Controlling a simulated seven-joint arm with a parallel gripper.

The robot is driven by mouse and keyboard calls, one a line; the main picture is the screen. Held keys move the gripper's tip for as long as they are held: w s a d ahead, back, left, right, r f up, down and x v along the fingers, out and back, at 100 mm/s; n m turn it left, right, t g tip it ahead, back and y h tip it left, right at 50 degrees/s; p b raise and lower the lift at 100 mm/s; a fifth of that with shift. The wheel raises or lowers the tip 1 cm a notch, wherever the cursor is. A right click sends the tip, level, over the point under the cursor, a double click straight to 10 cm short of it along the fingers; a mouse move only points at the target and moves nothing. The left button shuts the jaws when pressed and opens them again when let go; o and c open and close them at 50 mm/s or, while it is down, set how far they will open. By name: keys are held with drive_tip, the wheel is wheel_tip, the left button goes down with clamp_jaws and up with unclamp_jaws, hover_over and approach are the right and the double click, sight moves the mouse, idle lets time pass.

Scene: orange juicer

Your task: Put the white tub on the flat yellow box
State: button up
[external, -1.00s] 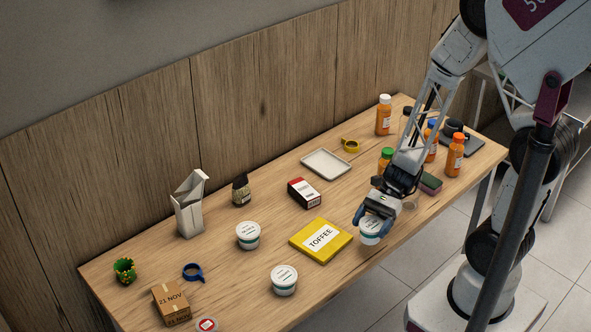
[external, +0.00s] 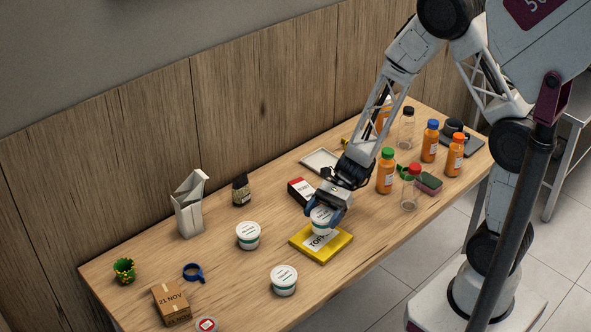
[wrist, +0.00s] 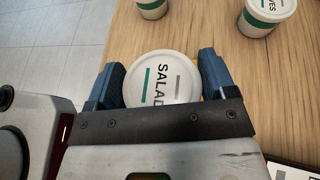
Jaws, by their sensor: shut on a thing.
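My gripper (external: 325,211) is shut on a white tub (external: 321,220) with a green band. The tub is upright over the flat yellow box (external: 322,258), which is labelled TOFFEE and partly hidden by the tub. I cannot tell whether the tub touches the box. In the wrist view, the tub's lid (wrist: 160,80), marked SALAD, sits between the two blue fingers, and only a sliver of yellow shows beside it.
Two similar tubs stand left of the box, one farther back (external: 248,236) and one nearer the front edge (external: 284,280). A red and white carton (external: 300,190) is close behind the gripper. Several bottles (external: 386,172) stand to the right.

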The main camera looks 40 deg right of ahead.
sight(316, 232)
drive_tip(key=shift+f, duration=0.1)
idle(0.3)
drive_tip(key=shift+f, duration=1.7)
drive_tip(key=shift+f, duration=0.15)
drive_tip(key=o, duration=0.9)
drive_tip(key=shift+o, duration=0.2)
drive_tip(key=shift+w+r, duration=0.1)
drive_tip(key=shift+r, duration=0.1)
drive_tip(key=shift+v, duration=3.7)
